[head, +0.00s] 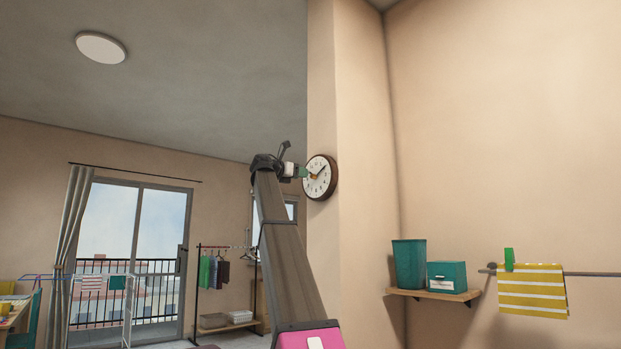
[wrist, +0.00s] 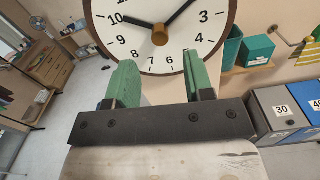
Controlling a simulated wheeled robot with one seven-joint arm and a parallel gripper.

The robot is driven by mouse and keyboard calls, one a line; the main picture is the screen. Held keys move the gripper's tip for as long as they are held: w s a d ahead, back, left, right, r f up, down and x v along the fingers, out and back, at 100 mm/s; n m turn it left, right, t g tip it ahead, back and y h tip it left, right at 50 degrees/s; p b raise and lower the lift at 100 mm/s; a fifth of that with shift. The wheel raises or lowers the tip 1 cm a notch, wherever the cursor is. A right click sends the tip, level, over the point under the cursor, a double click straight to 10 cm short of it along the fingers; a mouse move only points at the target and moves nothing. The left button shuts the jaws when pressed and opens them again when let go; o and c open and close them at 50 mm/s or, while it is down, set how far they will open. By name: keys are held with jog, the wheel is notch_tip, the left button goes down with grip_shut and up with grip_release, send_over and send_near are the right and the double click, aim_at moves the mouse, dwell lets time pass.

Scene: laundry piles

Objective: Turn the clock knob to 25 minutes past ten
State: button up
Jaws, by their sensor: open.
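The round wall clock (head: 319,177) has a dark brown rim and white face and hangs on the pillar. It fills the top of the wrist view (wrist: 178,52), its upper part cut off. A brown-gold knob (wrist: 160,36) sits at its centre. The short hand points near 10; the long hand points to the upper right, around 2, its tip out of the wrist view. My gripper (wrist: 159,62) is open, its two green fingers apart with nothing between them. They point at the clock's lower face, below the knob in the picture. In the head view my gripper (head: 302,171) is at the clock's left edge.
A wooden shelf (head: 432,295) with a teal bin (head: 409,264) and teal box (head: 447,276) is right of the pillar. A yellow striped cloth (head: 532,290) hangs from a rail.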

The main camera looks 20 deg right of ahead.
aim_at(311, 176)
jog(key=x, duration=0.6)
jog(key=shift+d, duration=0.3)
grip_shut()
